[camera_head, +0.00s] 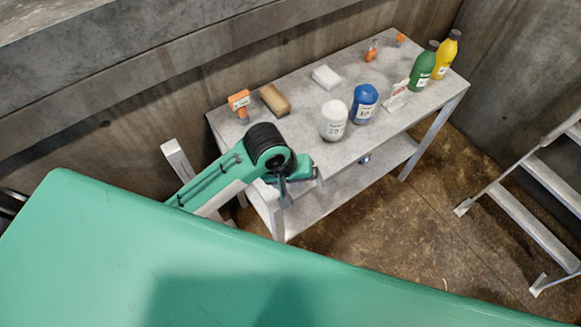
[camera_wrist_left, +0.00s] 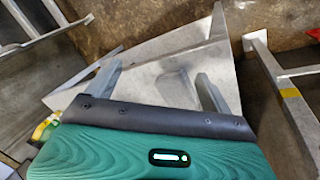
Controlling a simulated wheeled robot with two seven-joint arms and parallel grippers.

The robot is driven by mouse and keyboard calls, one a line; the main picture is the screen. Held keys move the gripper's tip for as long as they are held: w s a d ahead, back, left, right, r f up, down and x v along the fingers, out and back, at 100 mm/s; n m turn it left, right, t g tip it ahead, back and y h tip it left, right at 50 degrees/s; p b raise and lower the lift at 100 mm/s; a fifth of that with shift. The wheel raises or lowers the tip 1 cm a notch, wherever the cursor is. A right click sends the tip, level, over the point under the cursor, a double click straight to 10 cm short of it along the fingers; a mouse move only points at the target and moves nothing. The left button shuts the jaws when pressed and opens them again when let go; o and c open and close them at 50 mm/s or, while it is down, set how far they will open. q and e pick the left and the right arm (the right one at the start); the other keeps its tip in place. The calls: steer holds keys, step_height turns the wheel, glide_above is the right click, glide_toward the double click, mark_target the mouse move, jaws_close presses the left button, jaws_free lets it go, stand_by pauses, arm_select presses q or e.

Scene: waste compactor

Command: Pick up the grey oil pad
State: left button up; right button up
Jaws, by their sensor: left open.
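My left gripper (camera_head: 301,185) is at the near left edge of the grey metal table (camera_head: 300,165), pointing down toward its lower shelf (camera_head: 330,192). In the left wrist view the two fingers of my left gripper (camera_wrist_left: 160,70) stand wide apart. A small pale grey shape (camera_wrist_left: 172,88) shows between them, apart from both fingers and partly hidden by the gripper body. It may be the grey oil pad, but I cannot be sure. On the tabletop lie a white block (camera_head: 326,76) and a brown sponge-like block (camera_head: 275,99). My right gripper is not in view.
A white jar (camera_head: 333,120), a blue jar (camera_head: 363,104), a small sign (camera_head: 395,96), a green bottle (camera_head: 422,66) and a yellow bottle (camera_head: 447,55) stand on the tabletop. An orange-topped item (camera_head: 239,104) is at its left end. Metal steps (camera_head: 520,205) stand at right. Concrete walls are behind.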

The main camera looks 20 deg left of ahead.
arm_select(q)
steer(key=w+a+r+n+g+y, duration=0.2)
steer(key=w+a+r+n+y, duration=0.1)
steer(key=w+a+r+n, duration=0.4)
steer(key=shift+n, duration=0.4)
steer(key=f, duration=0.3)
steer(key=d+f, duration=0.1)
steer(key=f, duration=0.2)
steer(key=w+f, duration=0.1)
steer(key=f, duration=0.2)
steer(key=shift+w+d+f+p, duration=0.1)
steer(key=shift+d+f+p, duration=0.15)
steer(key=shift+f+p, duration=0.1)
steer(key=f, duration=0.2)
steer(key=d+f+p, duration=0.1)
steer(key=f, duration=0.1)
steer(key=shift+w+f, duration=0.15)
steer(key=shift+f, duration=0.65)
steer(key=c, duration=1.1)
